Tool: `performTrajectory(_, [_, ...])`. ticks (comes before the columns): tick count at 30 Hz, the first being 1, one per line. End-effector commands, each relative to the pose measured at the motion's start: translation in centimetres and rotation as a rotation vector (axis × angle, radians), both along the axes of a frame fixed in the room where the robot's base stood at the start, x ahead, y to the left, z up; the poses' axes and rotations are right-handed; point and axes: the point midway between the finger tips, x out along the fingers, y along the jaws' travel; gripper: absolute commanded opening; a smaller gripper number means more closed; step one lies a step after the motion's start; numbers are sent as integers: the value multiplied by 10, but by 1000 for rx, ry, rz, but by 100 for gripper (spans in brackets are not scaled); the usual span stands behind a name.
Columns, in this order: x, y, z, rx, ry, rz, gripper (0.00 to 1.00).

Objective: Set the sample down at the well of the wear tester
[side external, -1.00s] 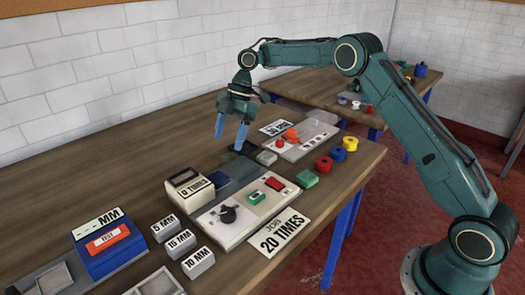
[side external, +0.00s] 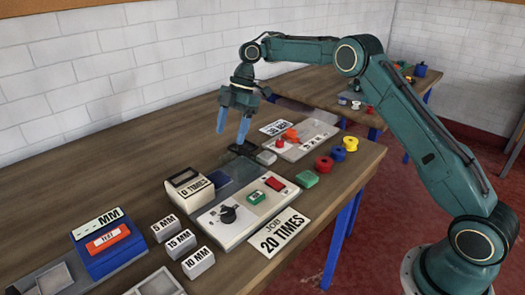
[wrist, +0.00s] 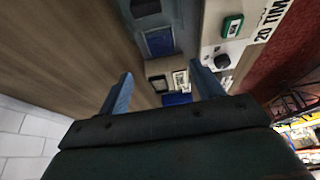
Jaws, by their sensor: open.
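The wear tester is a pale console (side external: 228,226) with a dark knob, a green button, a red button and a "0 TIMES" display (side external: 188,182). A dark blue plate (side external: 218,181) lies behind the console beside the display; it also shows in the wrist view (wrist: 160,42). A small dark piece with a paler middle (side external: 243,149) lies just beyond the plate. I cannot tell for sure whether it is the sample or part of the well. My gripper (side external: 231,138) is open above this piece, fingers pointing down, with nothing seen between them (wrist: 161,72).
A "JOB 20 TIMES" card (side external: 279,233) lies in front of the tester. A green block (side external: 305,179) and red, blue and yellow spools (side external: 337,156) stand to the right. Labelled MM blocks (side external: 181,242) and a blue display unit (side external: 108,245) are at left. Bare wood lies behind.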

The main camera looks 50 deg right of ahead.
Motion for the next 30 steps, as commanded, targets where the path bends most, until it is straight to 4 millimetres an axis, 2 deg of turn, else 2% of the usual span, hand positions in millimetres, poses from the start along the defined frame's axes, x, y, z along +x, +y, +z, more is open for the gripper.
performTrajectory(7, [-7, 4, 19, -3, 0, -55, 66])
performTrajectory(14, [-29, 12, 62, -10, 4, -201, 66])
performTrajectory(21, [-67, 20, 107, -15, 7, -395, 66])
performTrajectory(30, [-127, 24, 147, -13, 3, -638, 66])
